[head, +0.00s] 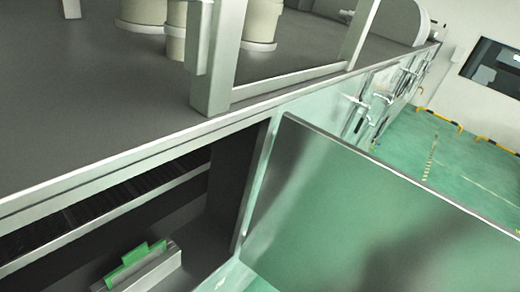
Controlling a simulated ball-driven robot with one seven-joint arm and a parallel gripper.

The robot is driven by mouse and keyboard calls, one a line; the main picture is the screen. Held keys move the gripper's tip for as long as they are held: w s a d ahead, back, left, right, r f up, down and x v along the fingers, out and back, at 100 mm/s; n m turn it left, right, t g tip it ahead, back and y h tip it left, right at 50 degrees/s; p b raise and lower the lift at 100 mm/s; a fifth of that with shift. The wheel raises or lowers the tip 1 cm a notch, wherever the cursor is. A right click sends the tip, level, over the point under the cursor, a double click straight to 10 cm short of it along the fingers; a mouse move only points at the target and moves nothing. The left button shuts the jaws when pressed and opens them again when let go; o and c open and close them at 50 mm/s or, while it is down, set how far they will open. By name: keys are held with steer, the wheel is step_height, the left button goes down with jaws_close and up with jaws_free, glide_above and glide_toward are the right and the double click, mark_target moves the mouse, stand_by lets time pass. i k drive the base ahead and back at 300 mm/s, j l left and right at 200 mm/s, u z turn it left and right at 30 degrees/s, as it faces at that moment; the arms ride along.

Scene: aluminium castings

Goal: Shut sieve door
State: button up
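The sieve door (390,215) is a large flat metal panel at the lower right. It stands open, swung outward from the right side of a dark cabinet opening (190,195). Its near edge runs out of the picture, and its face mirrors the green floor. Inside the opening, a grey block with a green stepped piece (138,262) shows at the bottom. I see no handle on the visible part of the door. My gripper does not show.
A grey worktop (90,90) with a metal frame (222,65) and pale cylinders (262,22) lies above the opening. Several handles (360,115) stick out along the cabinet front beyond the door. Green floor (450,155) with yellow-black barriers (440,119) lies at the right.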

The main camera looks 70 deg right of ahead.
mark_target(329, 216)
steer(key=k+l+u, duration=0.15)
steer(key=l, duration=0.35)
steer(key=k+l+u, duration=0.1)
steer(key=k+l, duration=0.2)
steer(key=l, duration=0.15)
steer(key=k+l+u, duration=0.15)
steer(key=l, duration=0.3)
steer(key=k+l+u, duration=0.1)
steer(key=k+l, duration=0.6)
steer(key=l, duration=0.15)
steer(key=k+l, duration=0.3)
steer(key=l, duration=0.15)
